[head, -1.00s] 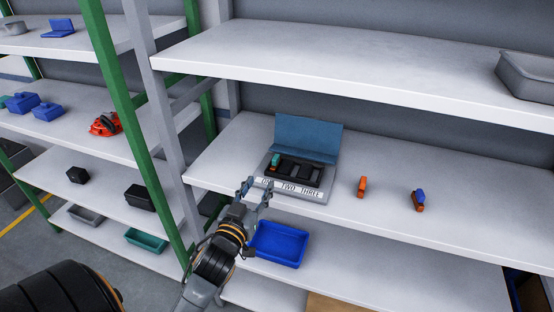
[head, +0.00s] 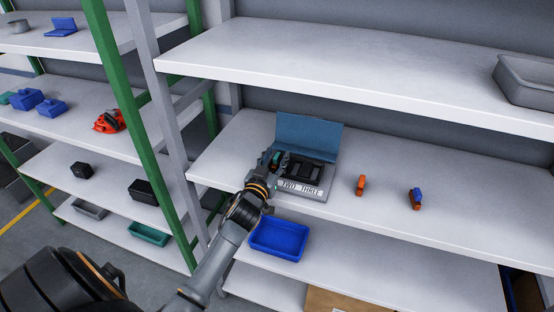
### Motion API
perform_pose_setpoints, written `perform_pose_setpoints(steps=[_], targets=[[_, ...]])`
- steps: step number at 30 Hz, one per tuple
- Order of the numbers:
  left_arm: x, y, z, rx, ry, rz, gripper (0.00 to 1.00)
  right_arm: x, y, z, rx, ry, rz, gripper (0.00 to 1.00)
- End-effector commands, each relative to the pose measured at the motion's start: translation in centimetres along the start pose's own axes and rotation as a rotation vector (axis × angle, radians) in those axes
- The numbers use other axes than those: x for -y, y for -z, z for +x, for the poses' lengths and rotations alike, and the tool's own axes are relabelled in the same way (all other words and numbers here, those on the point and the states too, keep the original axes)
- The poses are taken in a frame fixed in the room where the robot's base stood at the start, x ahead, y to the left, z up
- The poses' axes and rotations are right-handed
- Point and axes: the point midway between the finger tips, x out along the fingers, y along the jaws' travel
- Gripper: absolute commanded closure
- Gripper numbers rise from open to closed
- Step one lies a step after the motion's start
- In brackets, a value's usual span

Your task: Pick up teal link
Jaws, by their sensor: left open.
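The teal link (head: 276,158) sits at the left end of the open case (head: 316,194), in the slot above the label part that my arm now covers. Only a small part of the link shows. My left gripper (head: 272,158) is open and is at the link, its fingers on either side as far as I can see. Whether the fingers touch it I cannot tell. The case has a raised blue lid (head: 309,136) and dark slots; the words TWO and THREE show on its front. My right gripper is not in view.
An orange piece (head: 361,185) and an orange and blue piece (head: 415,198) stand on the same shelf (head: 470,228), right of the case. A shelf (head: 350,72) spans above. A blue bin (head: 279,239) is below. A green post (head: 135,125) stands left.

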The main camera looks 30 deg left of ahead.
Motion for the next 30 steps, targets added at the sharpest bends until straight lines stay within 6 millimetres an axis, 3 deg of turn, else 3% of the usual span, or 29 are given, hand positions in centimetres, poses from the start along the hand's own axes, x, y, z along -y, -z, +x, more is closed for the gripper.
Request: perform_pose_setpoints(steps=[6,12,13,24,30], targets=[[0.0,0.0,0.1,0.0,0.0,0.0,0.59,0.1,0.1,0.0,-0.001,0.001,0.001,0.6],[0.0,0.0,0.1,0.0,0.0,0.0,0.98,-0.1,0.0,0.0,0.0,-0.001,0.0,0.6],[0.0,0.0,0.1,0.0,0.0,0.0,1.0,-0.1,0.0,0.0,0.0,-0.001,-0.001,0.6],[0.0,0.1,0.1,-0.001,0.0,0.0,1.0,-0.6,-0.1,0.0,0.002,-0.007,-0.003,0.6],[0.0,1.6,0.1,-0.004,-0.001,0.002,1.0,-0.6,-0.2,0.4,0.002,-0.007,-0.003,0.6]])
